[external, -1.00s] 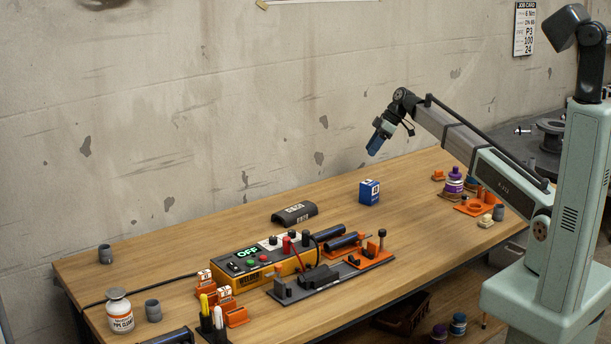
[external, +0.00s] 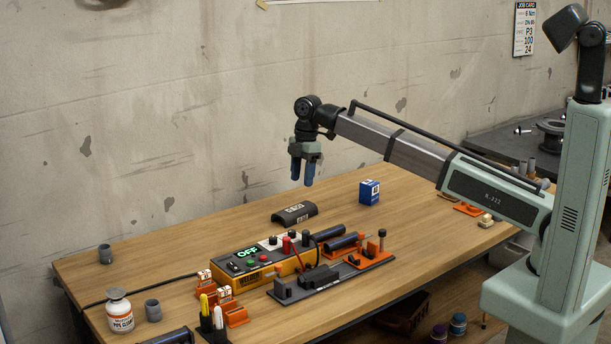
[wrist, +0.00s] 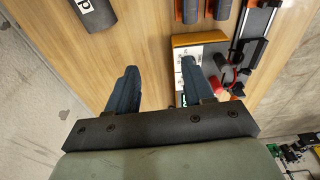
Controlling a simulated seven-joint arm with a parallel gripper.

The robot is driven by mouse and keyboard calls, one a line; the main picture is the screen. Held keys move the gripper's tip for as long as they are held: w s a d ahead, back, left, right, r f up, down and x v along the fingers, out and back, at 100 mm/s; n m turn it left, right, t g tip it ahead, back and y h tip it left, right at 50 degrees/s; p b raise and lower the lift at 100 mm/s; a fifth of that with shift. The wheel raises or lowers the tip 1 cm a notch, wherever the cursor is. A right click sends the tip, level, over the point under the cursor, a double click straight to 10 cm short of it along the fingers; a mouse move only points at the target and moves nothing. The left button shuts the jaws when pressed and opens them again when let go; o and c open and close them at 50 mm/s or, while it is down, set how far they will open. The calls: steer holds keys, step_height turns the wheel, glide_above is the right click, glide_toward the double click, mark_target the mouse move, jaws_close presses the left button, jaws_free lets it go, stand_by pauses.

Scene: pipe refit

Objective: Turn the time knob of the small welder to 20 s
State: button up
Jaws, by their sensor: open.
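The small welder (external: 240,281) is a yellow box with a dark control panel on the bench. Its lit green display (external: 247,252) reads OFF. Red and green buttons sit below the display, and a white plate (external: 268,243) with dark knobs is at its right end. I cannot tell which knob is the time knob. My gripper (external: 302,181) points down, open and empty, well above the bench behind the welder. In the wrist view the welder's white plate (wrist: 183,55) lies beyond the right finger, which partly hides the panel.
A dark clamp fixture (external: 345,279) with orange parts stands in front of the welder, beside dark pipes (external: 341,242). A black cover (external: 294,213) and a blue box (external: 369,192) lie behind. A white bottle (external: 119,310) and pen holder are front left. The bench's back right is mostly clear.

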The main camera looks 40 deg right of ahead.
steer(key=r+n+h, duration=0.1)
steer(key=n, duration=0.1)
glide_above(292, 231)
step_height(292, 231, down, 14)
steer(key=shift+w+r, duration=0.1)
steer(key=shift+r, duration=0.15)
steer(key=shift+c, duration=0.2)
jaws_close()
stand_by(0.4)
